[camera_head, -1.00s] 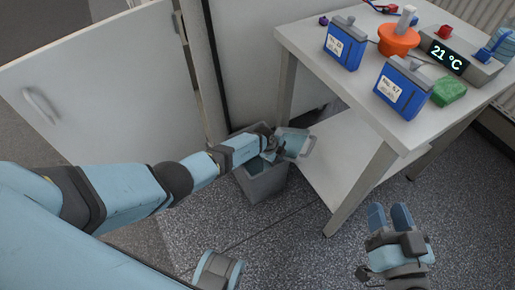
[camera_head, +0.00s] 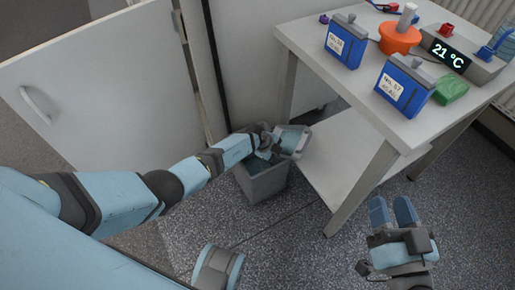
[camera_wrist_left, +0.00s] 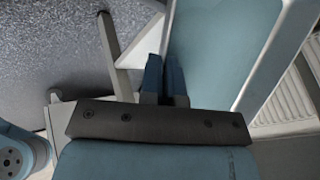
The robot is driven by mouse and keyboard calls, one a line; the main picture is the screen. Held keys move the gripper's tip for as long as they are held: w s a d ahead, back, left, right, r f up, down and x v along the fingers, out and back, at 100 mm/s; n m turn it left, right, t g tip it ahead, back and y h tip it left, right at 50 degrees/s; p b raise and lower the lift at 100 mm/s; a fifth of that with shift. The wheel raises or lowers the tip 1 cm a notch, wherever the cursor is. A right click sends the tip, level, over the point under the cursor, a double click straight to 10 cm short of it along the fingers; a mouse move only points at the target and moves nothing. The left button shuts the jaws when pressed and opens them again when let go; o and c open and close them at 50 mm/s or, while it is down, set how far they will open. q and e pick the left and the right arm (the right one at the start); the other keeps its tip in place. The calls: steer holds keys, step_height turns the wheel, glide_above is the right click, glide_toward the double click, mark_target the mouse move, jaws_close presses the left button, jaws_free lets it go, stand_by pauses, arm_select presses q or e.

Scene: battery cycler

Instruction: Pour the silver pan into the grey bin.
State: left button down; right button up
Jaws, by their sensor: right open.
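The silver pan (camera_head: 292,139) is tilted at the upper right of the grey bin (camera_head: 264,184), by the mouth of the bin. My left gripper (camera_head: 270,146) reaches over the bin and is shut on the pan's edge. In the left wrist view the pan (camera_wrist_left: 222,45) shows large, with a bluish inside and pale rim, and the left fingers (camera_wrist_left: 164,80) are close together at its edge. My right gripper (camera_head: 392,212) is open and empty over the floor.
A white table (camera_head: 310,45) stands right of the bin, with a lower shelf (camera_head: 340,150). It carries blue battery boxes (camera_head: 404,86), an orange container (camera_head: 399,39), a green block (camera_head: 450,90) and a temperature display (camera_head: 447,57). An open white door (camera_head: 90,85) is at left. The front floor is clear.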

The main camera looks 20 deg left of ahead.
steer(key=shift+s+a+r, duration=0.1)
steer(key=shift+s+a, duration=0.05)
steer(key=shift+a, duration=0.05)
arm_select(q)
steer(key=shift+s+a+r+t+h+b, duration=0.1)
steer(key=shift+a+r+t+h+b, duration=0.1)
steer(key=shift+a+h+b, duration=0.35)
steer(key=shift+s+a+r+t+h+b, duration=0.1)
steer(key=shift+r+h+b, duration=0.2)
steer(key=shift+b, duration=0.45)
arm_select(e)
steer(key=shift+a+r+t+y, duration=0.3)
steer(key=shift+r+y, duration=0.15)
steer(key=shift+y, duration=0.05)
steer(key=shift+s+f, duration=0.1)
